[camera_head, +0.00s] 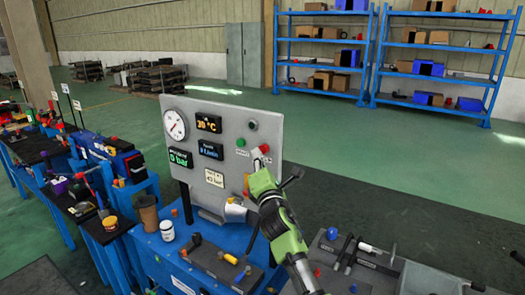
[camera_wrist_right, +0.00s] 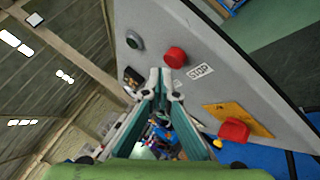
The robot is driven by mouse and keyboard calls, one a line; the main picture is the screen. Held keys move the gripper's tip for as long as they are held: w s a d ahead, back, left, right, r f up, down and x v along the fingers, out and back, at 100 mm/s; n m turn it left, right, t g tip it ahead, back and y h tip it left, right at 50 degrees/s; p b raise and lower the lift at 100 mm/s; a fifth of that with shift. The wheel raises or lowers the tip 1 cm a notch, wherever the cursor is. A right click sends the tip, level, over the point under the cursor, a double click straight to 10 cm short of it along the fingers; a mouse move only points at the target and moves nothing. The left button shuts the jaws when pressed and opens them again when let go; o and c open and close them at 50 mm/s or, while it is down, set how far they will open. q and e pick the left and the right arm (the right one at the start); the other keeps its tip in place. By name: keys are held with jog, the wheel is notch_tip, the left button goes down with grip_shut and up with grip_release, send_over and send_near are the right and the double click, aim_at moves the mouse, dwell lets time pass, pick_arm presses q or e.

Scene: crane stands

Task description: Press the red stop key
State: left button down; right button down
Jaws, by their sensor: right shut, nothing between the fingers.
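The grey control panel (camera_head: 222,118) stands upright on a blue bench. The red stop key (camera_head: 264,148) is at the panel's right side, and it also shows in the wrist view (camera_wrist_right: 175,57) with a STOP label (camera_wrist_right: 200,71) beside it. My right gripper (camera_head: 257,158) is shut and empty, with its tips just below the red key in the head view. In the wrist view its fingertips (camera_wrist_right: 160,78) are close to the key's lower left; I cannot tell whether they touch it. My left gripper is not in view.
A second red knob (camera_wrist_right: 233,130) sits on a yellow plate lower on the panel. A dark green key (camera_wrist_right: 134,40) is beside the stop key. A white jar (camera_head: 167,230) and a brown cup (camera_head: 148,213) stand left on the bench. Blue shelves (camera_head: 322,50) are far behind.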

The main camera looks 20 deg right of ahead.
jog(key=s+a, duration=0.1)
jog(key=a, duration=0.1)
jog(key=s+a, duration=0.2)
dwell(0.3)
dwell(0.5)
